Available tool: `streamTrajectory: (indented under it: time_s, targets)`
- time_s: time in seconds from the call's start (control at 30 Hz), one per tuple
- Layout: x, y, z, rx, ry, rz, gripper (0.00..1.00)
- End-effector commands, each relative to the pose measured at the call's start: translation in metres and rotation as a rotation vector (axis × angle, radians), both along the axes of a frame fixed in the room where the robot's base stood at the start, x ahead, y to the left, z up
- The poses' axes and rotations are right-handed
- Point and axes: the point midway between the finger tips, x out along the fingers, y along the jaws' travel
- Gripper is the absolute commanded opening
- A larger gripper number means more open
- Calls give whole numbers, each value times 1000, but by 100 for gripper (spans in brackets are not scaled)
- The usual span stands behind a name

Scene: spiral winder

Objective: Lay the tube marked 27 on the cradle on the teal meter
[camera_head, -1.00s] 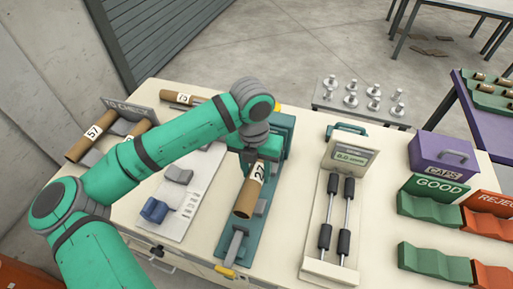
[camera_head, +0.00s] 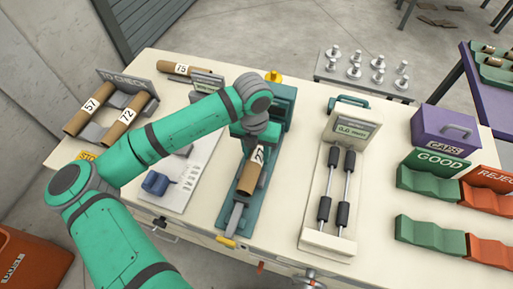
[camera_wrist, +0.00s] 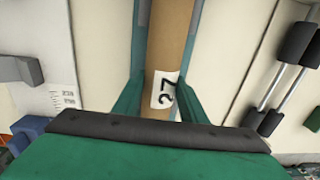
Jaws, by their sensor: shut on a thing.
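The tube marked 27 (camera_head: 249,181) is a brown cardboard cylinder with a white label. It lies lengthwise over the teal meter (camera_head: 284,104), in line with its long base. My gripper (camera_head: 259,146) is shut on this tube near its label, at the tube's far part. The wrist view shows the tube (camera_wrist: 171,35) between the fingers, with the 27 label facing up. A grey cradle part (camera_head: 234,216) shows just in front of the tube's near end. The rest of the cradle is hidden under the tube, so I cannot tell whether the tube touches it.
Tubes 57 (camera_head: 88,110) and 72 (camera_head: 124,124) lie on a rack at the left; tube 75 (camera_head: 184,69) lies behind. Green GOOD trays (camera_head: 430,187) and a purple CAPS box (camera_head: 443,131) are farther right.

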Motion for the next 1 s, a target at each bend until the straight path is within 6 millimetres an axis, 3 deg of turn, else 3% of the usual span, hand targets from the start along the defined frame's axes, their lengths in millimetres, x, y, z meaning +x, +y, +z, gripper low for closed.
streamTrajectory:
  time_s: [0.2,0.53,0.57,0.63,1.0]
  targets:
    - [0,0,-11,0,0,1,15]
    - [0,0,-12,0,0,1,15]
    - [0,0,-12,0,0,1,40]
    - [0,0,-12,0,0,1,57]
    - [0,0,-9,0,0,1,60]
